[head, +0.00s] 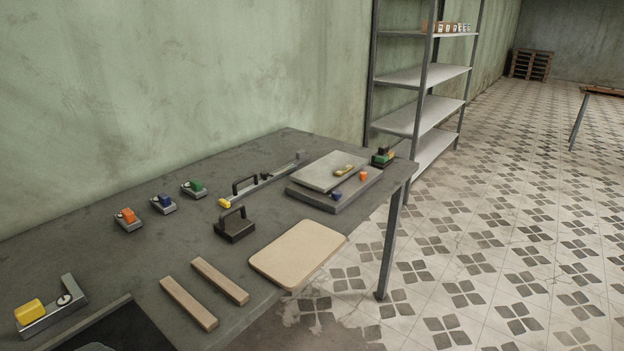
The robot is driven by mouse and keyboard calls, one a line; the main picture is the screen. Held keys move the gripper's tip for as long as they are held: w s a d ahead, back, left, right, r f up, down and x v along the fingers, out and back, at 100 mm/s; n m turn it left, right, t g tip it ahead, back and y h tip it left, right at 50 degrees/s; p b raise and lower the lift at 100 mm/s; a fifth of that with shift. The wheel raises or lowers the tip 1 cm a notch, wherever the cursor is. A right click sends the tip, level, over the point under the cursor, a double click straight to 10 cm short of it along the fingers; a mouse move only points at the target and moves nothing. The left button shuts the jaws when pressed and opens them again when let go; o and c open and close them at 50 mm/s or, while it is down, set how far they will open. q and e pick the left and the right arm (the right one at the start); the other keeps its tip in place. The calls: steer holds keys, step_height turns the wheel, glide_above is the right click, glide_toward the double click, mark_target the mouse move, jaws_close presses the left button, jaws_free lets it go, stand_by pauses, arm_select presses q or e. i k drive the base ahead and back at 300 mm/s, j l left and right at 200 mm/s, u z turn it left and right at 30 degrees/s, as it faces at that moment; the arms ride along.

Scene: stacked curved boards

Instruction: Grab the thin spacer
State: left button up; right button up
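No gripper of mine shows in the head view. Two narrow wooden strips lie side by side at the near edge of the grey table: a left strip (188,302) and a right strip (220,281). They look like spacers and are close in size; I cannot tell which is thinner. A gap of bare table separates them. Nothing covers either strip. A flat tan board (298,254) with rounded corners lies to their right, at the table's edge.
A black handled block (234,228) stands behind the strips. Small orange (127,217), blue (163,203) and green (194,188) clamps sit further back. A yellow-ended clamp (50,308) is at lower left. Stacked grey boards (325,172) lie at the far right, beside a long bar (265,183).

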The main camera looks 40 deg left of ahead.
mark_target(187, 302)
steer(key=i+u, duration=0.3)
steer(key=i, duration=0.2)
steer(key=i+l+u, duration=0.3)
steer(key=i, duration=0.2)
steer(key=i+l+u, duration=0.3)
steer(key=i, duration=0.2)
steer(key=i+u, duration=0.15)
steer(key=u, duration=0.35)
steer(key=i+l+u, duration=0.15)
steer(key=u, duration=0.3)
steer(key=i+l+u, duration=0.15)
steer(key=u, duration=0.35)
steer(key=i+l+u, duration=0.1)
steer(key=l+u, duration=0.15)
steer(key=u, duration=0.25)
